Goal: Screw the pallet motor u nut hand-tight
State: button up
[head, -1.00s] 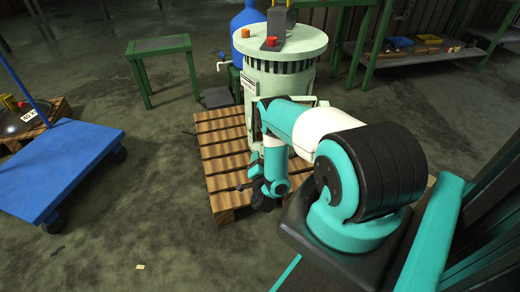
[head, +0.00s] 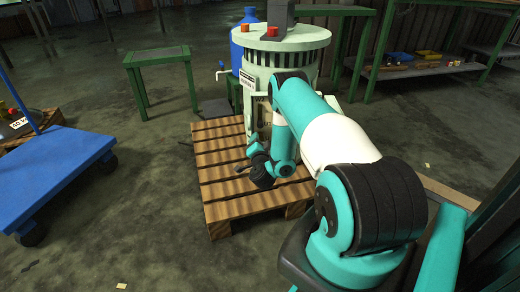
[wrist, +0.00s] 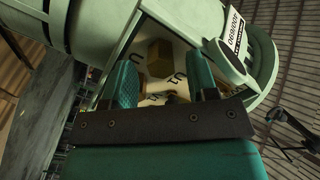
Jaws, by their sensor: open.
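The pale green motor (head: 285,36) stands upright on the wooden pallet (head: 225,158). My gripper (head: 262,172) is low at the front of the motor, partly dark and small in the head view. In the wrist view my gripper (wrist: 163,88) is open, with one teal finger on each side of the motor's terminal area. A light terminal plate (wrist: 178,60) with U-like letters and a brass-coloured block (wrist: 158,52) shows beyond the fingers. Small brass parts show between the fingers, partly hidden by the dark gripper bar. I cannot tell which is the U nut, or whether a finger touches it.
A curved pale green rim (wrist: 262,60) and a white serial label (wrist: 233,35) sit close to the right finger. A blue cart (head: 50,180) stands at the left, a green table (head: 157,55) behind. A shelf bench (head: 420,68) stands back right.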

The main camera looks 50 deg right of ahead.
jog(key=shift+w+d, duration=0.25)
jog(key=shift+r, duration=0.1)
jog(key=c, duration=0.9)
